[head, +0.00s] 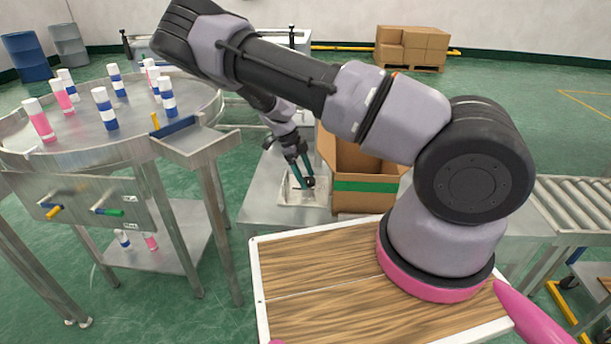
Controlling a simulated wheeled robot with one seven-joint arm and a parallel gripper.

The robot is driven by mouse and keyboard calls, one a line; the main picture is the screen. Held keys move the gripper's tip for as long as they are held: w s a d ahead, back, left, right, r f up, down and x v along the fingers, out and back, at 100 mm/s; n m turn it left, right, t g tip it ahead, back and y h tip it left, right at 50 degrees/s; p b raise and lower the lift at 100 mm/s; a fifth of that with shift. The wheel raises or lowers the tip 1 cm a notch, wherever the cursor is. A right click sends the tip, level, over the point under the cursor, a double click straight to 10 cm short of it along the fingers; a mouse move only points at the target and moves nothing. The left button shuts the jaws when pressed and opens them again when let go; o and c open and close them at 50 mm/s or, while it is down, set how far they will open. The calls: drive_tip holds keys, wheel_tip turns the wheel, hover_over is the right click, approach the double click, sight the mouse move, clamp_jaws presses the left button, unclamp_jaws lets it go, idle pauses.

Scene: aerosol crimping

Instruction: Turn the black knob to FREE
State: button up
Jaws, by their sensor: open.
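The black knob (310,182) is small and dark on a pale plate (290,198) that lies on a metal table. My gripper (305,183) points down at it with two teal fingers, which are apart. The fingertips are at the knob and partly hide it. I cannot tell whether they are around it, touching it or just above it. The knob's pointer and any FREE marking are too small to read.
An open cardboard box (365,186) with a green band stands just right of the plate. A round steel table (75,140) with several pink and blue cans is at left. Its front panel (80,190) has yellow and green handles. A roller conveyor (575,205) is at right.

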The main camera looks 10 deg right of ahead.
clamp_jaws()
drive_tip(key=shift+n, duration=0.4)
drive_tip(key=n+t, duration=0.1)
drive_tip(key=n, duration=0.2)
drive_tip(key=shift+s+a+n+t, duration=0.1)
drive_tip(key=shift+s+n+t, duration=0.1)
drive_tip(key=shift+n+t, duration=0.15)
drive_tip(key=n, duration=0.1)
drive_tip(key=n+t, duration=0.1)
drive_tip(key=n, duration=0.2)
drive_tip(key=shift+s+t, duration=0.25)
drive_tip(key=shift+t, duration=0.1)
drive_tip(key=n+t, duration=0.1)
drive_tip(key=n, duration=0.4)
drive_tip(key=shift+s+d+n+t+y, duration=0.2)
drive_tip(key=shift+n+t+y, duration=0.1)
drive_tip(key=shift+n+t, duration=0.1)
drive_tip(key=shift+s+d+n+t+y, duration=0.1)
drive_tip(key=shift+n+t+y, duration=0.45)
drive_tip(key=shift+n, duration=1.3)
